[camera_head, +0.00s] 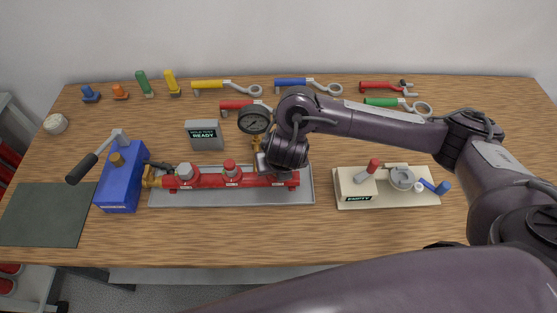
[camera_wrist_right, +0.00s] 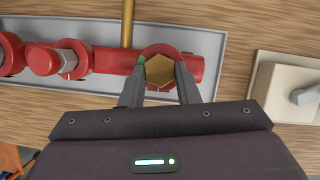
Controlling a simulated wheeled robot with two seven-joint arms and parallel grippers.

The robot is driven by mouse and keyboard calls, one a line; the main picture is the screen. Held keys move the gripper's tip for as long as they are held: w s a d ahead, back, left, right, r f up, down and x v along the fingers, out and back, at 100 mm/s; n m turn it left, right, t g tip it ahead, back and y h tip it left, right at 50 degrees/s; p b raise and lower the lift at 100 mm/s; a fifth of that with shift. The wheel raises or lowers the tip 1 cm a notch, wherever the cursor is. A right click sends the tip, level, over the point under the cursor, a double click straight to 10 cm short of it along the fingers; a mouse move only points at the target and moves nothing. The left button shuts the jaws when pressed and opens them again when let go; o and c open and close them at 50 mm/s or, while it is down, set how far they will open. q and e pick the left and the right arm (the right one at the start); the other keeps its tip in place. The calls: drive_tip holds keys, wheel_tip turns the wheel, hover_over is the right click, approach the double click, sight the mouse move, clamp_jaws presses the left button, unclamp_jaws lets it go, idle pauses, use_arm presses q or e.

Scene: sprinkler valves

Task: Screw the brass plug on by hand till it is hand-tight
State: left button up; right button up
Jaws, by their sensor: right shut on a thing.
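The brass plug (camera_wrist_right: 159,71) shows in the right wrist view as a hexagon seen end-on. It sits over the round red port at the end of the red manifold (camera_wrist_right: 107,61). My right gripper (camera_wrist_right: 160,84) is shut on the plug, one finger on each side. How far the plug sits in the port cannot be seen. In the head view the right gripper (camera_head: 262,163) is at the right part of the red manifold (camera_head: 205,182), and its wrist hides the plug. My left gripper is not in view.
The manifold lies in a grey tray (camera_head: 232,200), with a blue pump box (camera_head: 122,190) at its left. A pressure gauge (camera_head: 254,120) stands close to my right wrist. A cream block (camera_head: 385,200) stands at the right. Coloured wrenches (camera_head: 225,86) lie at the back.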

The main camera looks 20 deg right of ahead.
drive_tip(key=shift+w+r, duration=0.15)
drive_tip(key=shift+r, duration=0.05)
drive_tip(key=shift+r+m+p, duration=0.2)
drive_tip(key=shift+m+p, duration=0.2)
drive_tip(key=shift+p, duration=0.4)
drive_tip(key=m+h+p, duration=0.1)
drive_tip(key=m+p, duration=0.1)
drive_tip(key=p, duration=0.1)
drive_tip(key=shift+a, duration=0.15)
drive_tip(key=shift+w+f+p, duration=0.1)
drive_tip(key=shift+f+p, duration=0.1)
drive_tip(key=shift+p, duration=0.25)
